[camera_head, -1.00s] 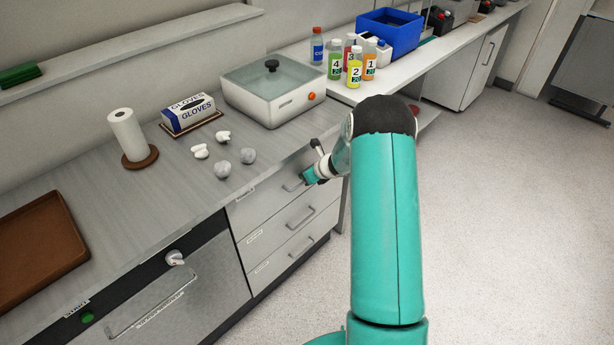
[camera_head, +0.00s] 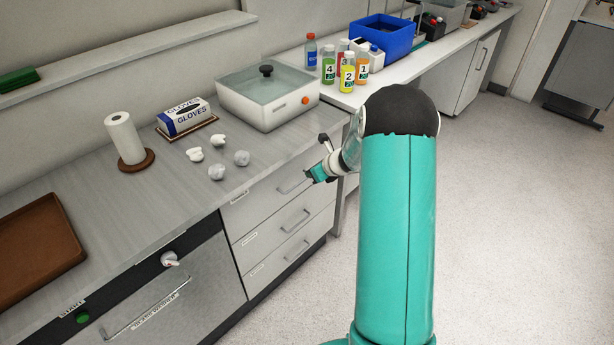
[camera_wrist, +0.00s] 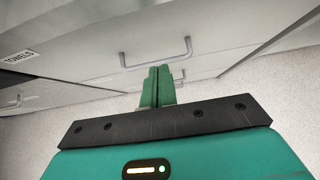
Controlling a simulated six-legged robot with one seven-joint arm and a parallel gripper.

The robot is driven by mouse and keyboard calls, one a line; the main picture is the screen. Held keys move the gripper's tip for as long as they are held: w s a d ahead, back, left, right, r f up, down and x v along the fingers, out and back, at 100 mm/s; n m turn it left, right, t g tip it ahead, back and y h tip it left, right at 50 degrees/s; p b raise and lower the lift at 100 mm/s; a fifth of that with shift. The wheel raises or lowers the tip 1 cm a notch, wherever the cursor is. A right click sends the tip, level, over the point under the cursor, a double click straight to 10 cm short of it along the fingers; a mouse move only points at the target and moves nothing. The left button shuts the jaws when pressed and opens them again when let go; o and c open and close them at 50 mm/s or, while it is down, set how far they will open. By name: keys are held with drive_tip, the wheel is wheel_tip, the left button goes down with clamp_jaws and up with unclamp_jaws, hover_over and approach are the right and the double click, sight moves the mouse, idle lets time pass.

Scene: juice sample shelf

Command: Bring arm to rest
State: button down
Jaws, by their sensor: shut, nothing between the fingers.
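My gripper (camera_head: 314,177) is at the end of my folded teal arm, in front of the drawer fronts below the counter in the head view. In the wrist view my gripper (camera_wrist: 158,72) shows its two green fingers pressed together, with nothing between them. A drawer handle (camera_wrist: 157,54) appears just beyond the fingertips in that view. The fingers do not grip it; the exact gap is hard to tell.
The counter (camera_head: 110,220) edge and drawers (camera_head: 290,220) are close to my arm. On top are a water bath (camera_head: 262,105), a glove box (camera_head: 184,116), a paper roll (camera_head: 124,139), a brown tray (camera_head: 35,250) and several bottles (camera_head: 347,79). The floor (camera_head: 510,220) at right is clear.

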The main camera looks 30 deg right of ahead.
drive_tip(key=s+a+r+n+g+y, duration=0.1)
drive_tip(key=s+a+r+n, duration=0.5)
drive_tip(key=a+r+n, duration=0.3)
drive_tip(key=s+a+r+n+g, duration=0.1)
drive_tip(key=s+a+r+n, duration=0.55)
drive_tip(key=r, duration=0.45)
drive_tip(key=s+a+r+n+h, duration=0.2)
drive_tip(key=s+r+n, duration=0.1)
drive_tip(key=s+n, duration=0.5)
drive_tip(key=s+a+r+n+h, duration=0.2)
drive_tip(key=s+n, duration=0.6)
drive_tip(key=s, duration=0.7)
drive_tip(key=shift+a+r+g, duration=0.4)
drive_tip(key=shift+a+r, duration=0.15)
drive_tip(key=shift+r, duration=0.4)
drive_tip(key=shift+s+n, duration=0.1)
drive_tip(key=shift+n, duration=0.15)
